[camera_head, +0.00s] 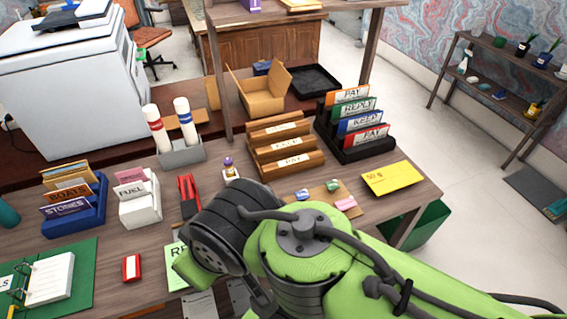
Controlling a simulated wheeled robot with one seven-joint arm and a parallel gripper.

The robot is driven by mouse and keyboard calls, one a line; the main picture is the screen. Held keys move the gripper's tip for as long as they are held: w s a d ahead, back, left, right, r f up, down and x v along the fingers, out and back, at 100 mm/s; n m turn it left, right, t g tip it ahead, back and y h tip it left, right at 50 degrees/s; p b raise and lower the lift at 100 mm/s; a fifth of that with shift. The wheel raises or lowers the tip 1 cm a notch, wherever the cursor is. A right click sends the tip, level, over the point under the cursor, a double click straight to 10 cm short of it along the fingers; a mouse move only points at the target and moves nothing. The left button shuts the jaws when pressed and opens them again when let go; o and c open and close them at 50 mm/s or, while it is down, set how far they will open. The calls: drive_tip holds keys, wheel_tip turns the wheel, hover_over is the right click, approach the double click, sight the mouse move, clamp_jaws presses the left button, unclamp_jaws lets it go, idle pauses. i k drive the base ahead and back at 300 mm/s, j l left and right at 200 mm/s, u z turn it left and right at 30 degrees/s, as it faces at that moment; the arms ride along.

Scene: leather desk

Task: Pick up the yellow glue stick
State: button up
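I cannot make out a clearly yellow glue stick. A small upright item with a purple top and a pale, partly yellowish body (231,171) stands on the desk left of the wooden sorter. It is too small to tell what it is. My green and black arm comes in from the lower right and covers the front middle of the desk. Its wrist is at the lower middle, in front of the small item and apart from it. My gripper's fingertips cannot be made out, and desk items may be hidden behind the arm.
A red stapler-like item (188,197), a white card holder (140,205) and a blue card holder (75,215) stand to the left. A wooden sorter (287,152) and a black file rack (350,145) stand behind. A yellow envelope (392,178) lies right.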

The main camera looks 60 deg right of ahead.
sight(229, 172)
drive_tip(key=z, duration=2.55)
drive_tip(key=u, duration=1.35)
drive_tip(key=j+u, duration=0.3)
drive_tip(key=u, duration=0.2)
drive_tip(key=i+j+u, duration=0.15)
drive_tip(key=u, duration=0.3)
drive_tip(key=j, duration=0.1)
